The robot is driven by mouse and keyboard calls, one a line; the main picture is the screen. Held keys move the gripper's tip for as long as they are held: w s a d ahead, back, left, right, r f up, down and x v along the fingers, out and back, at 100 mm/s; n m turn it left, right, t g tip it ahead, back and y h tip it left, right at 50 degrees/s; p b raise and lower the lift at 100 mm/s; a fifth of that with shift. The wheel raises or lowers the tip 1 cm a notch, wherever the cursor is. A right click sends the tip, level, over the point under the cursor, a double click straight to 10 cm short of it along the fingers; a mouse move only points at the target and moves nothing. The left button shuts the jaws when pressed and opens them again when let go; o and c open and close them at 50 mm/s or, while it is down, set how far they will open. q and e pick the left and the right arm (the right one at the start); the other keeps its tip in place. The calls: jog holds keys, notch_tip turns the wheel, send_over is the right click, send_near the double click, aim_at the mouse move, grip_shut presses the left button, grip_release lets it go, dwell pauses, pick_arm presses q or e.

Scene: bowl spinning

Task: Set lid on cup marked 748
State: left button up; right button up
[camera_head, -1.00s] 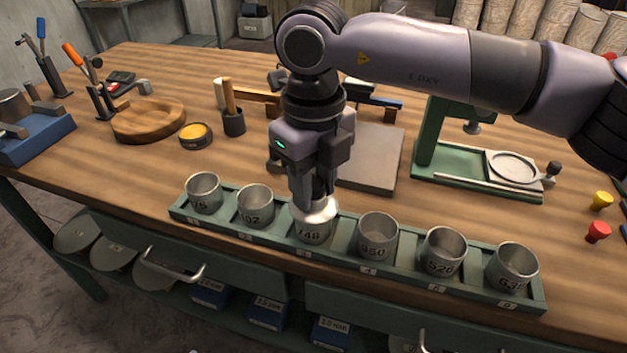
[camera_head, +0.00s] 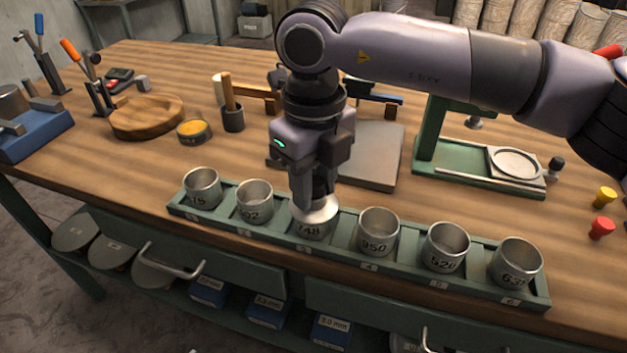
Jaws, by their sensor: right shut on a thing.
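The cup marked 748 (camera_head: 309,232) stands upright in the third place of the green rack (camera_head: 340,243). A shiny metal lid (camera_head: 326,214) is at the mouth of this cup. My right gripper (camera_head: 314,203) points down over the cup and is shut on the lid. The fingertips partly hide the lid, and I cannot tell whether it is fully seated on the rim. My left gripper is not in view.
Open cups stand on both sides: the 950 cup (camera_head: 379,233) to the right, the 92-ending cup (camera_head: 254,203) to the left. A grey plate (camera_head: 375,160) lies behind the rack. A green press stand (camera_head: 430,145) is at right.

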jog(key=o, duration=1.2)
jog(key=shift+r, duration=0.1)
jog(key=shift+r+p, duration=2.45)
jog(key=shift+r, duration=1.5)
